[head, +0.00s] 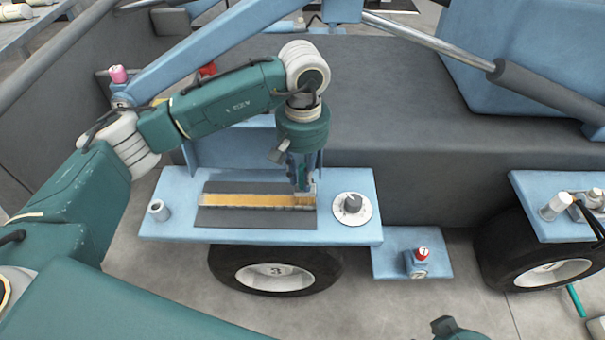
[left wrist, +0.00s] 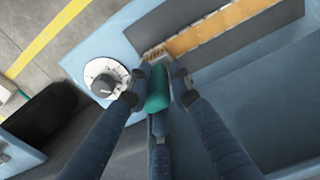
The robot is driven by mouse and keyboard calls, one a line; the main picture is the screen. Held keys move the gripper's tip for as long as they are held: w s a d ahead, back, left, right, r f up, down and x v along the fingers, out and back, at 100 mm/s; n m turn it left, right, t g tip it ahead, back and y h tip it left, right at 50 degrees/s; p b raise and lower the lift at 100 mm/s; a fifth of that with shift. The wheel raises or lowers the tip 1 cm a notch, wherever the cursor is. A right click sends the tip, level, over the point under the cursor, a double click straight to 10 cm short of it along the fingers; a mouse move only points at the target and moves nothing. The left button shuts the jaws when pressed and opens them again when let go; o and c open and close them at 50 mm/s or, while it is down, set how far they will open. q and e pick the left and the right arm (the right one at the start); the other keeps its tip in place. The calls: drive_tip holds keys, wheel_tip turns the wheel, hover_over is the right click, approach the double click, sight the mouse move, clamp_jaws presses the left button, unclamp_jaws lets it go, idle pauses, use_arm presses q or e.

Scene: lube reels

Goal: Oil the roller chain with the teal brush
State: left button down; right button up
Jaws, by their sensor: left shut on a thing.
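The roller chain (head: 245,201) runs as a golden-brown strip along a dark mat on the blue shelf; part of it also shows in the left wrist view (left wrist: 215,30). My left gripper (head: 303,186) points down over the right end of the chain. It is shut on the teal brush (left wrist: 158,90), whose thick handle sits between the fingers in the left wrist view. The brush's pale bristle end is at the chain's right end; I cannot tell whether it touches. My right gripper is not in view.
A white dial with a dark knob (head: 352,208) stands just right of the mat. A small pale cylinder (head: 158,209) is at the shelf's left end. A red-topped fitting (head: 417,262) sits on a lower blue step (head: 387,268). Blue bars pass behind my left arm.

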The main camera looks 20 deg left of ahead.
use_arm(q)
drive_tip(key=shift+f, duration=0.3)
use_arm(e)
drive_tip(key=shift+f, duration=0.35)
use_arm(q)
drive_tip(key=shift+a, duration=0.15)
drive_tip(key=shift+s+a+r+b, duration=0.1)
drive_tip(key=shift+s+a+b, duration=0.1)
drive_tip(key=shift+a+b, duration=0.25)
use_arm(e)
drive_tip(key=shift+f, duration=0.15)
